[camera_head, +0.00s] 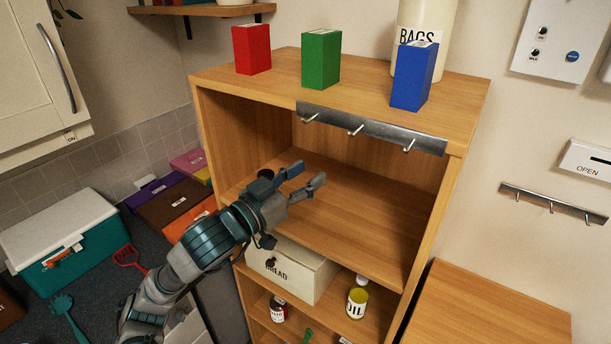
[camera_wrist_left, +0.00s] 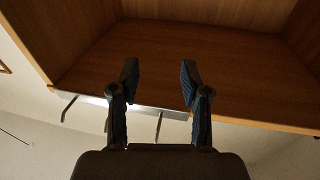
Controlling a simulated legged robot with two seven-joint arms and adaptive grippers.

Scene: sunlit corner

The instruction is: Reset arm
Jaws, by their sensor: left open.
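My left gripper (camera_head: 305,180) is open and empty. It is in front of the open upper compartment of the wooden shelf unit (camera_head: 465,110), above the compartment floor in the picture. In the left wrist view its two fingers (camera_wrist_left: 158,85) stand apart with nothing between them. Beyond them is a wooden panel of the compartment (camera_wrist_left: 200,60) and the metal hook strip (camera_wrist_left: 150,108). My right gripper is in neither view.
Red (camera_head: 252,50), green (camera_head: 321,60) and blue (camera_head: 414,77) boxes stand on the unit's top, with a BAGS container (camera_head: 447,35). A hook rail (camera_head: 370,128) runs along its upper front edge. Below are a bread box (camera_head: 292,272) and oil bottle (camera_head: 357,298).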

